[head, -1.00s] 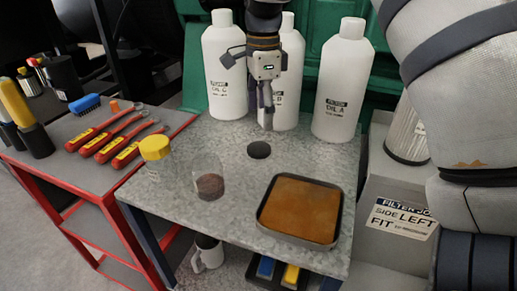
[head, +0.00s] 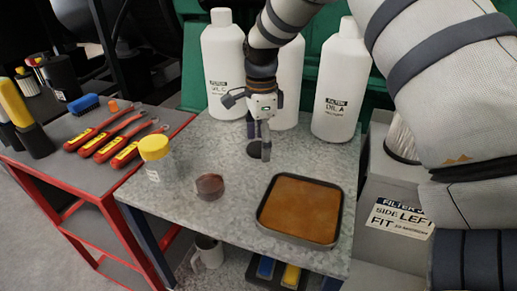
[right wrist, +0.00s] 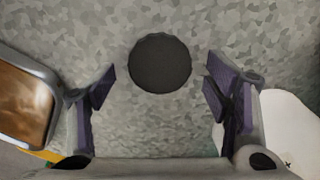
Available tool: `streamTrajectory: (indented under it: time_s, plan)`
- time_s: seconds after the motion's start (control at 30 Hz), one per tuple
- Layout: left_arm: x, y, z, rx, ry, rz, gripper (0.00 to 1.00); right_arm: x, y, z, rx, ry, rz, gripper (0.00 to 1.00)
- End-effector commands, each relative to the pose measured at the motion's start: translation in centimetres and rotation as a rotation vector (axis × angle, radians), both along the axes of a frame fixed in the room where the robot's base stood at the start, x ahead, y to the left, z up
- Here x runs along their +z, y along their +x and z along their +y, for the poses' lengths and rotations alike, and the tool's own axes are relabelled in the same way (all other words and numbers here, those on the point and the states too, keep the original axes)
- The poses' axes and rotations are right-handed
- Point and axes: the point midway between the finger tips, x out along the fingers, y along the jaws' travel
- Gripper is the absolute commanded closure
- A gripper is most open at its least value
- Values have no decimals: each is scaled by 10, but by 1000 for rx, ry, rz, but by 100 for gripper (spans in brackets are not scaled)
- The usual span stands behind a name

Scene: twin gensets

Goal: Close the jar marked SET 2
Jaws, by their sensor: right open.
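A flat round black lid (head: 254,150) lies on the grey mottled table. My right gripper (head: 259,143) is open and points down just above it. In the right wrist view the lid (right wrist: 160,62) shows whole, slightly beyond the gap between the open fingertips (right wrist: 160,88), with nothing between them. An open clear jar (head: 210,187) with dark brown contents stands to the left and nearer; its glass is hard to see. A second clear jar (head: 156,162) wears a yellow lid and a label. I cannot read SET 2 on either jar. My left gripper is out of view.
White bottles (head: 337,90) stand along the back of the table, close behind my gripper. A tray (head: 337,215) with an orange-brown inside lies at the front right. A red-framed bench (head: 60,180) with red-handled tools is at left.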

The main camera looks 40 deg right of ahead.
Motion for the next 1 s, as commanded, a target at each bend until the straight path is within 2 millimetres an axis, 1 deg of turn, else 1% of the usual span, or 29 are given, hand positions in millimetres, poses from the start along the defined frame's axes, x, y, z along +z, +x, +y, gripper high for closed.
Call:
streamTrajectory:
  time_s: [0.27,0.3,0.37,0.43,0.47,0.83,0.93,1.0]
  plan:
    - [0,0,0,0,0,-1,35,1,0,0,0,0,-1,29]
    - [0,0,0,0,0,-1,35,1,0,0,0,0,-1,38]
    - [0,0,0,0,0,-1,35,1,0,0,0,0,-1,47]
    - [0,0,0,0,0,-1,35,1,0,0,0,0,-1,59]
    - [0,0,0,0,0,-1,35,1,0,0,0,1,0,62]
    - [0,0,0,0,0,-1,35,3,0,0,0,0,-1,62]
    - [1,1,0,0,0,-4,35,10,0,0,0,0,-2,62]
    - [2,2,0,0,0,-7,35,19,1,0,1,0,-4,62]
